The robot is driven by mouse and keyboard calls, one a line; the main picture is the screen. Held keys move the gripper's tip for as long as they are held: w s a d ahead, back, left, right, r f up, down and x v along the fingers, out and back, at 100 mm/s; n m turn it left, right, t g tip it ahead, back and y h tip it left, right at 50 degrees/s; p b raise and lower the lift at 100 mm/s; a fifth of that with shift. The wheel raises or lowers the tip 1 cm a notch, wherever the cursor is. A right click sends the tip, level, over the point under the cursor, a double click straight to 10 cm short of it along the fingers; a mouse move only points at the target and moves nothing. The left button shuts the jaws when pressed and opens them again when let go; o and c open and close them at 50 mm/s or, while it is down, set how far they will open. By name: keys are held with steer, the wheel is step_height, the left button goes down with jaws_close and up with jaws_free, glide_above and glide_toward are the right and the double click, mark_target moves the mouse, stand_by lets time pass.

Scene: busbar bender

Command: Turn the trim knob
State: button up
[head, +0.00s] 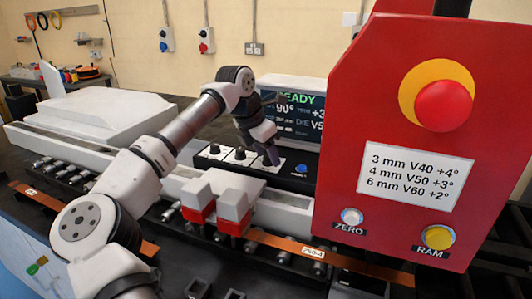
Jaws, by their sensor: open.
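A low black control panel (222,165) stands below the display, with a row of dark knobs on white plates. The left knob (214,148) and the middle knob (240,153) are in sight. My gripper (271,157) is over the right-hand white plate and covers most of the knob there. The labels are too small to read, so I cannot tell which knob is the trim knob from its label. The gripper is open, and I cannot tell whether its fingers touch the knob. The display (300,125) reads "READY", "90°" and "+3", partly hidden by my wrist and the red box.
A blue button (300,168) sits right of the gripper. A red control box (400,190) with an emergency stop (443,106) stands close on the right. White-and-red blocks (235,205) stand in front of the panel, above a copper bar (330,259).

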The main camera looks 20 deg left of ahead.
steer(key=b+v, duration=0.2)
steer(key=v, duration=1.1)
steer(key=shift+r, duration=0.3)
steer(key=shift+s, duration=0.15)
